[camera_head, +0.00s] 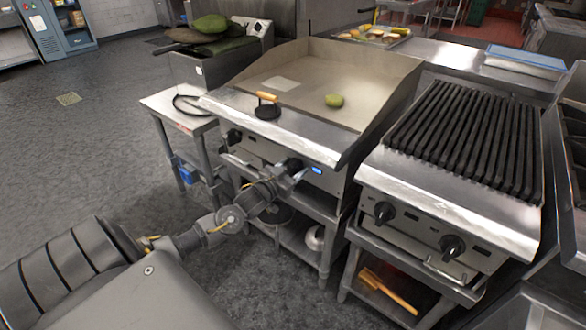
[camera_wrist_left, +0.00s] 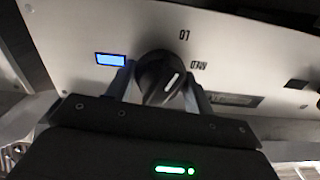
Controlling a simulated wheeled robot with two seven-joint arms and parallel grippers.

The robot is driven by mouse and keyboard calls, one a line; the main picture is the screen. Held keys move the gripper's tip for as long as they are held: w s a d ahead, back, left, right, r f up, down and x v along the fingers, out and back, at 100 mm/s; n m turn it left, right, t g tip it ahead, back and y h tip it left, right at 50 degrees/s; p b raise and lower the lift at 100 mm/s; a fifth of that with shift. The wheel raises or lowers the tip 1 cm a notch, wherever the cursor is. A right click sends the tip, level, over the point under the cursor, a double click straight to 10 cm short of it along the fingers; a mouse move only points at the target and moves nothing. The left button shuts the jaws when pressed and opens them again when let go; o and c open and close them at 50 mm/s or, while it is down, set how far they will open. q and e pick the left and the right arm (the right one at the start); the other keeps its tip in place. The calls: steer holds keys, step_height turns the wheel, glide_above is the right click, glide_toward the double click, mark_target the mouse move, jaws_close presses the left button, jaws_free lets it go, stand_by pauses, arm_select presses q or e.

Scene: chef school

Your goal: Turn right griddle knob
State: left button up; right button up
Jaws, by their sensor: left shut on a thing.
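The griddle (camera_head: 316,87) has a steel front panel with dark knobs. My left gripper (camera_head: 291,175) is at the right griddle knob (camera_head: 294,164), which it partly covers. In the left wrist view the black knob (camera_wrist_left: 162,78) sits between my two fingers, one on each side, and the gripper is shut on it. The knob's white mark is tilted slightly from vertical, its top leaning right. A lit blue display (camera_wrist_left: 110,59) is left of the knob; it also shows in the head view (camera_head: 317,170). The left griddle knob (camera_head: 234,137) is free. My right gripper is not in view.
A charbroiler (camera_head: 463,135) with its own knobs stands right of the griddle.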

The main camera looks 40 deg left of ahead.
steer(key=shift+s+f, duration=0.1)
arm_select(q)
steer(key=m+p, duration=0.4)
steer(key=m, duration=0.4)
steer(key=shift+m, duration=0.3)
steer(key=shift+d+f+m+p, duration=0.1)
steer(key=shift+m+p, duration=0.3)
steer(key=shift+m, duration=1.2)
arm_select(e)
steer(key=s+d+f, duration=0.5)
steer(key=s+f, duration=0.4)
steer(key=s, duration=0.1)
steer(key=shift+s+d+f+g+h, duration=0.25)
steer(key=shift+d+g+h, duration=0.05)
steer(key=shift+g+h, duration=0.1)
arm_select(q)
steer(key=o, duration=0.7)
